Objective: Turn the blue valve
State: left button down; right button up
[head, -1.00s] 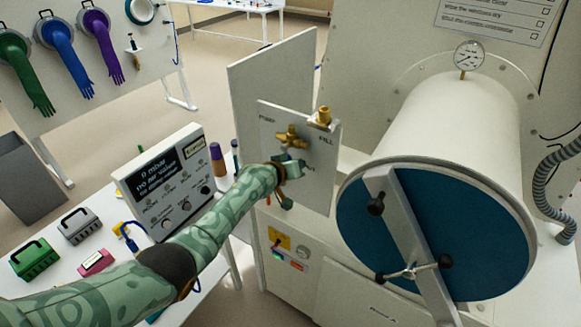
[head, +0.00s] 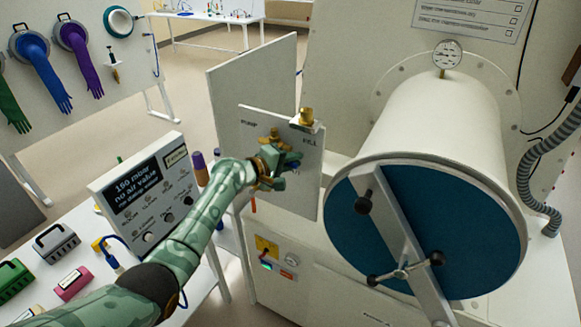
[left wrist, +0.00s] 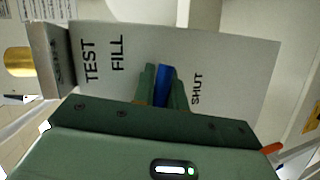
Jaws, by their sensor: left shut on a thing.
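The blue valve handle (left wrist: 162,84) shows as a blue bar between the two green fingers in the left wrist view. A small blue part of it (head: 296,165) shows beside my left gripper (head: 281,167) in the head view. My left gripper is shut on the handle, in front of the white panel (head: 307,190). The panel bears the words TEST, FILL and SHUT in the wrist view. The fingers hide most of the valve and its brass body. My right gripper is in neither view.
A brass fitting (head: 306,117) stands on the panel's top edge. A white cylinder with a blue round door (head: 350,245) and a crossbar is close on the right. A control box (head: 150,195) on the left table reads 150 mbar. Floor shows behind.

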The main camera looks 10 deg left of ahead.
pick_arm(q)
jog(key=shift+r+n+h+b, duration=0.3)
jog(key=shift+r+n+h, duration=0.2)
jog(key=shift+r+n, duration=0.25)
jog(key=c, duration=1.4)
grip_release()
jog(key=shift+c, duration=0.2)
jog(key=shift+s+a, duration=0.2)
jog(key=v, duration=1.5)
jog(key=shift+s, duration=0.4)
jog(key=shift+a, duration=0.15)
